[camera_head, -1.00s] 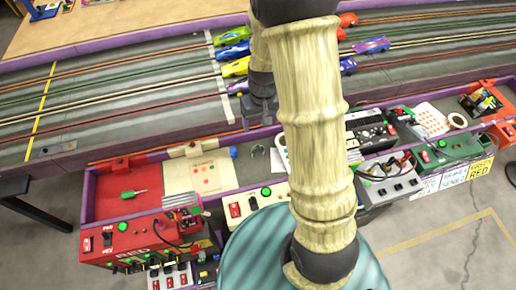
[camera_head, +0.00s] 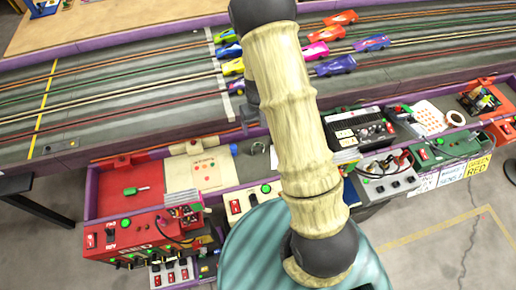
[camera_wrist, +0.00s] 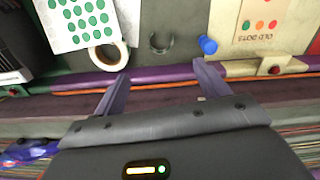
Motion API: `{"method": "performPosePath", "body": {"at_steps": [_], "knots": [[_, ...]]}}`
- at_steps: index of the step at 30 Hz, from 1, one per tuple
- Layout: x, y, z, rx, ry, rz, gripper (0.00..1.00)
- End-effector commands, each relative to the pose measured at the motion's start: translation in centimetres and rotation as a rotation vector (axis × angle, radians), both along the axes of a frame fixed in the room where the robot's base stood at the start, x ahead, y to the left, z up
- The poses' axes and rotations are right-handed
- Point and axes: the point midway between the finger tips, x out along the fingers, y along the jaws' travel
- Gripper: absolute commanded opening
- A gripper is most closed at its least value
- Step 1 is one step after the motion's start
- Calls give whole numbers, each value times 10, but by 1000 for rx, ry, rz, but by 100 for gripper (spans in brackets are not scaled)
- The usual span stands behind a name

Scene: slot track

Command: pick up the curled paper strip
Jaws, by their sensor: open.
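A small grey-green C-shaped curl (camera_wrist: 160,43), which looks like the curled strip, lies on the grey tray floor in the wrist view. In the head view the curl (camera_head: 258,148) shows just below my gripper (camera_head: 250,122). In the wrist view my gripper (camera_wrist: 160,84) has its two fingers spread apart with nothing between them. The curl lies beyond the fingertips, roughly centred between them and apart from them.
A blue cylinder (camera_wrist: 207,45) stands right of the curl, and a white ring (camera_wrist: 109,55) lies left of it. The tray's purple edge (camera_wrist: 160,73) crosses near the fingertips. Slot cars (camera_head: 336,65) stand on the track. A red control box (camera_head: 124,236) is at left.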

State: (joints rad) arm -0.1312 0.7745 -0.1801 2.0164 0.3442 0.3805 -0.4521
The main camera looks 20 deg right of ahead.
Motion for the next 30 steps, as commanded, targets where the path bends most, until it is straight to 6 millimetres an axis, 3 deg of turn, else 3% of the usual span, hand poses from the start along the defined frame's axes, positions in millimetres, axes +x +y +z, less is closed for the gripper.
{"method": "performPosePath", "body": {"at_steps": [13,30], "knots": [[0,0,-74,0,1,-3,74],[-1,1,-91,1,1,-3,74]]}}
